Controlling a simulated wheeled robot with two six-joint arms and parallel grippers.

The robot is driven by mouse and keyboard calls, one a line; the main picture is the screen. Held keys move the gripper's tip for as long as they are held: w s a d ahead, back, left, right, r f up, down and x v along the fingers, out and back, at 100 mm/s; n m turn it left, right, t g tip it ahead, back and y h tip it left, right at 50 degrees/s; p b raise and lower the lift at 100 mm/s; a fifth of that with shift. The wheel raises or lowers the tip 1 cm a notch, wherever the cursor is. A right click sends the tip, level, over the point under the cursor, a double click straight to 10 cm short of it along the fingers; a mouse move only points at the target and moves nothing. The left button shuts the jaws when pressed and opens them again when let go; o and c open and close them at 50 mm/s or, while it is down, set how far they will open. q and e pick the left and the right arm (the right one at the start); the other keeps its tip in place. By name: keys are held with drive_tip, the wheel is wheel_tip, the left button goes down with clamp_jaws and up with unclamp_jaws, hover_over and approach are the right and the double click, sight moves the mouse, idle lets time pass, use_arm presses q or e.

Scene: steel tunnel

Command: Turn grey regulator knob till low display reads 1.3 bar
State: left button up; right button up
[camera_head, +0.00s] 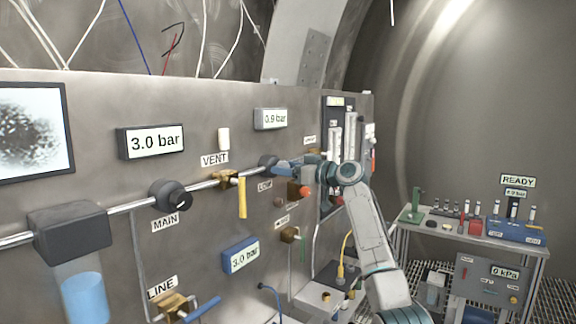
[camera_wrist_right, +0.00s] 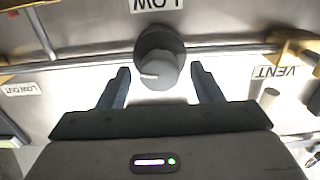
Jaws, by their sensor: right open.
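The grey regulator knob (camera_wrist_right: 158,60) is round with a pale mark on its face, and an upside-down LOW label (camera_wrist_right: 157,4) shows beside it in the right wrist view. In the head view the knob (camera_head: 267,161) sits on the pipe, partly behind my gripper. The display above it (camera_head: 270,119) appears to read 0.9 bar. My right gripper (camera_wrist_right: 160,72) is open, with one blue-grey finger on each side of the knob and a visible gap to each. In the head view this gripper (camera_head: 285,168) points left at the panel. My left gripper is not in view.
A dark MAIN knob (camera_head: 171,195) and a yellow-handled VENT valve (camera_head: 241,190) share the pipe. A LINE valve with a blue handle (camera_head: 197,309) is low on the panel. A loaded bench (camera_head: 470,240) stands right.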

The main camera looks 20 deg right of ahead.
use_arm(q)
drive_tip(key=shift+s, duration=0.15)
use_arm(e)
drive_tip(key=shift+c, duration=0.2)
drive_tip(key=c, duration=0.9)
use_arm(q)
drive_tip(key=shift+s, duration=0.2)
use_arm(e)
drive_tip(key=shift+c, duration=0.2)
drive_tip(key=shift+m, duration=0.3)
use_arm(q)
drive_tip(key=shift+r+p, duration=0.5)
use_arm(e)
drive_tip(key=shift+w+m, duration=0.1)
drive_tip(key=shift+m, duration=3.4)
